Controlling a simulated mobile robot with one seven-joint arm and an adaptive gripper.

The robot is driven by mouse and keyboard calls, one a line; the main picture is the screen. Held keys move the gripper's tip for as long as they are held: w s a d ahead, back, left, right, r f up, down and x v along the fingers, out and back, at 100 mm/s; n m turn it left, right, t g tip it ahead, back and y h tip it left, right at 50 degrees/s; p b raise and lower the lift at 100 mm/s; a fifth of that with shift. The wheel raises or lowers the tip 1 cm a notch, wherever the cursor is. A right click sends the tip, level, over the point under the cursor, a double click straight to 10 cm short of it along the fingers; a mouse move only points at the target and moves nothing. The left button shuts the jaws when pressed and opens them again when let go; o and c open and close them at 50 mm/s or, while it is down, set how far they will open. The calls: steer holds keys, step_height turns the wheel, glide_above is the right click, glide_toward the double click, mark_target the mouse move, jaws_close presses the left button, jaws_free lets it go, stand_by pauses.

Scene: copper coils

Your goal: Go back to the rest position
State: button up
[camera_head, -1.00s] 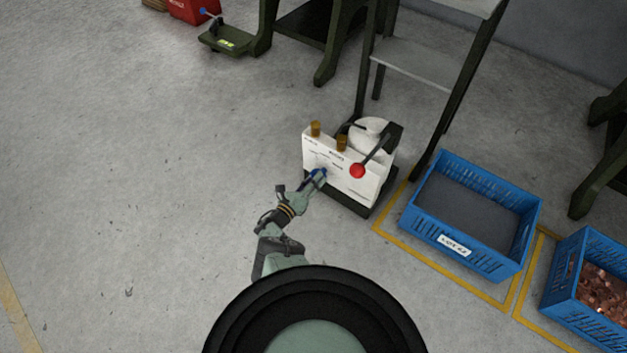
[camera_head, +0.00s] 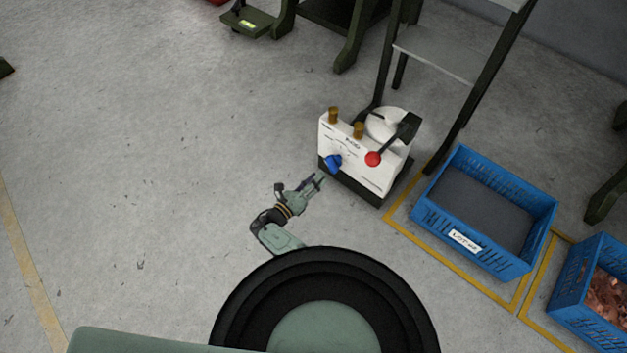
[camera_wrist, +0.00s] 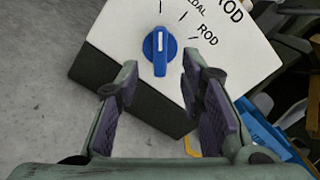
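My gripper (camera_head: 313,184) is open and empty, a short way in front of a white machine (camera_head: 372,166) with a black base. A blue knob (camera_head: 334,162) sits on the machine's front panel, with a white line on it. In the wrist view the blue knob (camera_wrist: 160,51) lies beyond my two fingers (camera_wrist: 160,97), apart from them, and its line points up toward one of the printed marks. The word ROD shows on the panel to its right. A red-ended lever (camera_head: 373,158) stands on the machine's right side.
A blue crate (camera_head: 465,240) with a dark bottom stands right of the machine within yellow floor lines. A second blue crate (camera_head: 577,316) with copper pieces stands at the far right. A dark-legged stand (camera_head: 437,60) is behind the machine. The floor at left is clear.

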steer(key=shift+s+a, duration=0.15)
steer(key=shift+s, duration=0.05)
stand_by(0.4)
